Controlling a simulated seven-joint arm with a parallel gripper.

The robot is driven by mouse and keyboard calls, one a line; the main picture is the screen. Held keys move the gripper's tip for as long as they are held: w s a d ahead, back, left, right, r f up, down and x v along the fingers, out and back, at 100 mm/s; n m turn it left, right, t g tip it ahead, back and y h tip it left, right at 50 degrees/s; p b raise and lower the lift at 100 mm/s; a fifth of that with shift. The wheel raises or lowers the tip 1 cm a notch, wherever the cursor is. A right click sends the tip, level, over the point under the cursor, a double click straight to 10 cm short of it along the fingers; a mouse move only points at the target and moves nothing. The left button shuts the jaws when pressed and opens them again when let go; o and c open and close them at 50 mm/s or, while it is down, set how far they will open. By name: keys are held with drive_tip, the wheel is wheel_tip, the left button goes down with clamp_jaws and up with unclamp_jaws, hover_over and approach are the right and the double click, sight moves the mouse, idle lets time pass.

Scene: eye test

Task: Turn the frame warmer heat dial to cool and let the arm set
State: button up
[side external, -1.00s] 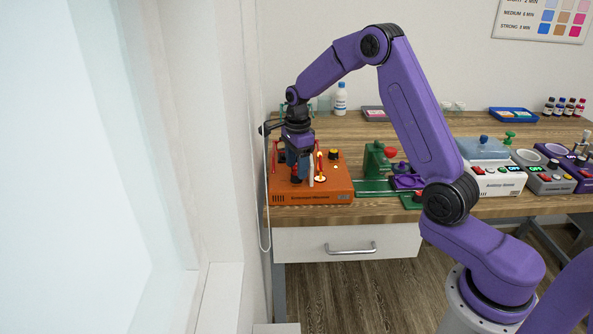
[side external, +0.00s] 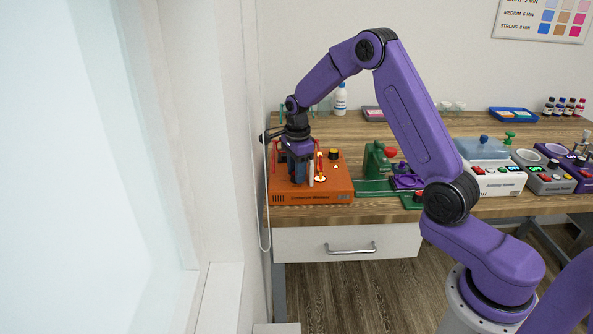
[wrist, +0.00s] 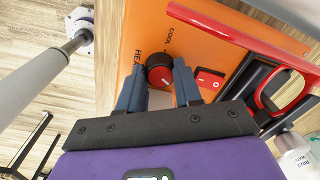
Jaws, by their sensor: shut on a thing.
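The frame warmer (side external: 325,190) is an orange box at the left end of the bench. Its heat dial (wrist: 160,77) is a round red-and-black knob in the wrist view, with HEAT lettering to its left and COOL above it. A small pale mark shows on the lower part of the dial; I cannot tell for sure which setting it points to. My gripper (side external: 299,180) is low over the warmer and points down. In the wrist view my gripper (wrist: 158,67) has its blue-grey fingers on both sides of the dial, shut on it. In the side view the dial is hidden behind the fingers.
A red rocker switch (wrist: 209,82) sits close right of the fingers. A red looped frame (wrist: 243,40) rises beside the gripper. A black-topped knob (side external: 334,154) is on the warmer. A green device (side external: 377,160) stands to the right. A white bottle (side external: 340,98) stands behind.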

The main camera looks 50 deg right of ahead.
drive_tip(key=shift+n, duration=0.3)
drive_tip(key=n, duration=0.5)
drive_tip(key=shift+n, duration=0.4)
drive_tip(key=n, duration=1)
drive_tip(key=shift+d+n+y, duration=0.1)
drive_tip(key=shift+n+y, duration=0.2)
drive_tip(key=shift+n, duration=0.1)
drive_tip(key=n, duration=0.6)
drive_tip(key=shift+w+r, duration=0.1)
drive_tip(key=o, duration=1)
drive_tip(key=shift+o, duration=0.2)
